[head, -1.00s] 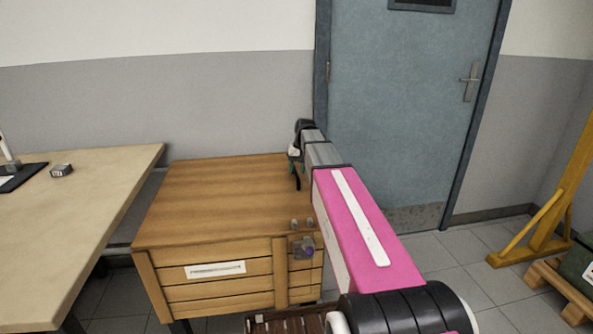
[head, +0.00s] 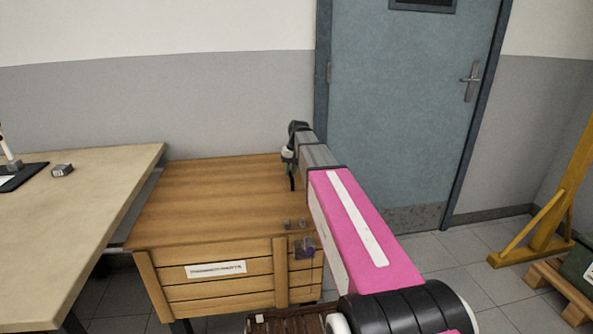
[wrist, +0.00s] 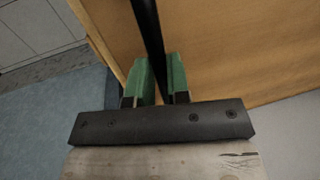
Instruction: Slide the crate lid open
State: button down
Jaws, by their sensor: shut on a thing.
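The wooden crate (head: 230,292) stands with its planked front facing me and a white label on it. Its flat wooden lid (head: 215,195) lies on top and reaches past the crate's left side. My gripper (head: 289,160) is at the lid's far right edge. In the wrist view, the green fingers of my gripper (wrist: 158,68) are shut on a dark bar-like handle (wrist: 148,25) beside the wooden lid (wrist: 225,50). My arm hides the lid's right side in the head view.
A workbench (head: 85,190) stands close at the left, near the lid's left edge. A blue-grey door (head: 400,110) is behind my arm. A yellow frame (head: 560,195) and a pallet (head: 560,285) are at the right. The floor before the door is clear.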

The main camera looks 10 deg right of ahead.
send_over(175, 191)
jog(key=shift+s, duration=0.15)
jog(key=c, duration=1.1)
grip_release()
jog(key=shift+r, duration=0.15)
notch_tip(175, 191, up, 10)
jog(key=d, duration=0.2)
jog(key=shift+r, duration=0.2)
